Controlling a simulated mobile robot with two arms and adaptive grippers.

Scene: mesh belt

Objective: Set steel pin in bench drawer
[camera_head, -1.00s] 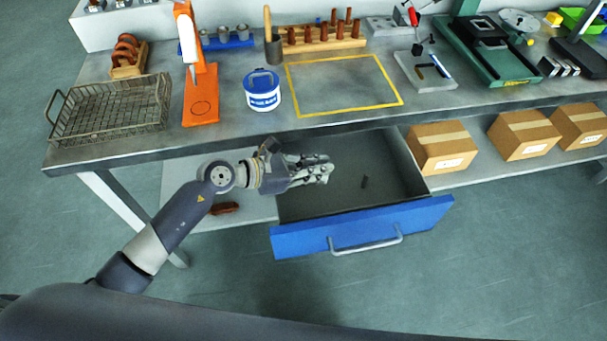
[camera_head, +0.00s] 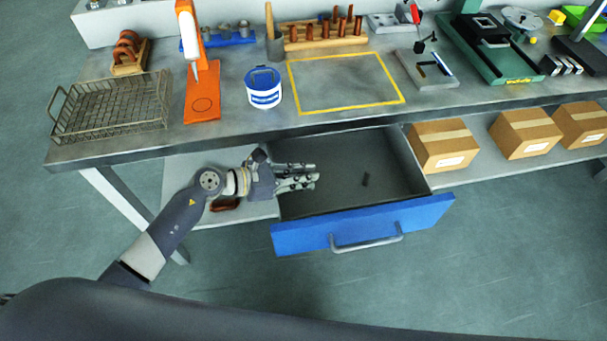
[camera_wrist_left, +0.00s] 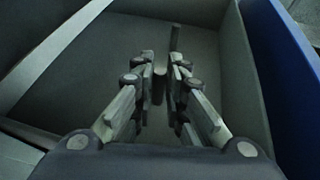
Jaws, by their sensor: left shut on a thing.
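The bench drawer (camera_head: 330,205) is pulled open, with a blue front and a pale handle. My left gripper (camera_head: 314,173) is over the left part of the drawer's inside, its fingers pointing right. In the left wrist view the left gripper (camera_wrist_left: 161,68) is shut on a small grey cylinder, the steel pin (camera_wrist_left: 159,86), partly hidden by the fingers. A short dark rod (camera_head: 366,179) is in the drawer to the right of the fingers. It also shows beyond the fingertips in the left wrist view (camera_wrist_left: 175,38). My right gripper is out of view.
The worktop edge (camera_head: 240,137) runs above the drawer. A wire basket (camera_head: 110,110), an orange stand (camera_head: 201,90) and a white-blue tub (camera_head: 264,92) stand on the bench. Cardboard boxes (camera_head: 444,146) sit on the shelf at right. The drawer floor is mostly bare.

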